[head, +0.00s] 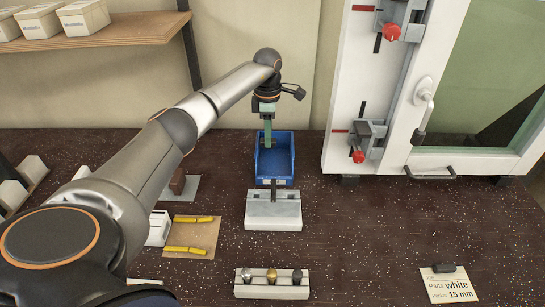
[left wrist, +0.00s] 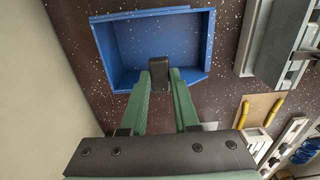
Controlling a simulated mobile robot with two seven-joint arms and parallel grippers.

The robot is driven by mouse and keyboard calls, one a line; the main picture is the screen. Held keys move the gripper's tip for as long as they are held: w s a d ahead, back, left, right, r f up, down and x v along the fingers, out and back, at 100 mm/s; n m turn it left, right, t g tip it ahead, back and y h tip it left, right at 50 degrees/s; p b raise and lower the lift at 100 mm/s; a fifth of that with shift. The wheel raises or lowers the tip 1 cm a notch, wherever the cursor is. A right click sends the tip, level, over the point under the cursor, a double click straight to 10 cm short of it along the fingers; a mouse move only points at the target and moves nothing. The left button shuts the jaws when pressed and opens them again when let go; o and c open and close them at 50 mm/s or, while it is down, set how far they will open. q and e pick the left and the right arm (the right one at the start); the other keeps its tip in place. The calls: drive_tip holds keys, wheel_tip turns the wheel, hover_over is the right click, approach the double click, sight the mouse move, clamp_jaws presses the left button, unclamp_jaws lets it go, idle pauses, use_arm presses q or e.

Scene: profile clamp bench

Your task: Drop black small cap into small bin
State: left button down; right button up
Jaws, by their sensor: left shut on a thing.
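My left gripper (head: 267,138) points down over the blue small bin (head: 274,182) at the back middle of the bench. In the left wrist view its green fingers (left wrist: 172,80) are shut on the black small cap (left wrist: 178,76). The cap is in front of the bin's edge in that view, and the blue bin (left wrist: 206,42) lies beyond the fingertips. In the head view the held cap is too small to make out. My right gripper is not in view.
A grey-white block (head: 273,214) stands just in front of the bin. A holder with several knobs (head: 272,291) is nearer. A white frame with red-knobbed clamps (head: 345,110) stands at right. A card (head: 447,288) bears a dark piece. The bench's right middle is clear.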

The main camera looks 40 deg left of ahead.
use_arm(q)
drive_tip(key=shift+f, duration=0.4)
drive_tip(key=c, duration=0.6)
unclamp_jaws()
drive_tip(key=shift+r, duration=0.1)
wheel_tip(320, 180, up, 12)
drive_tip(key=shift+r, duration=0.25)
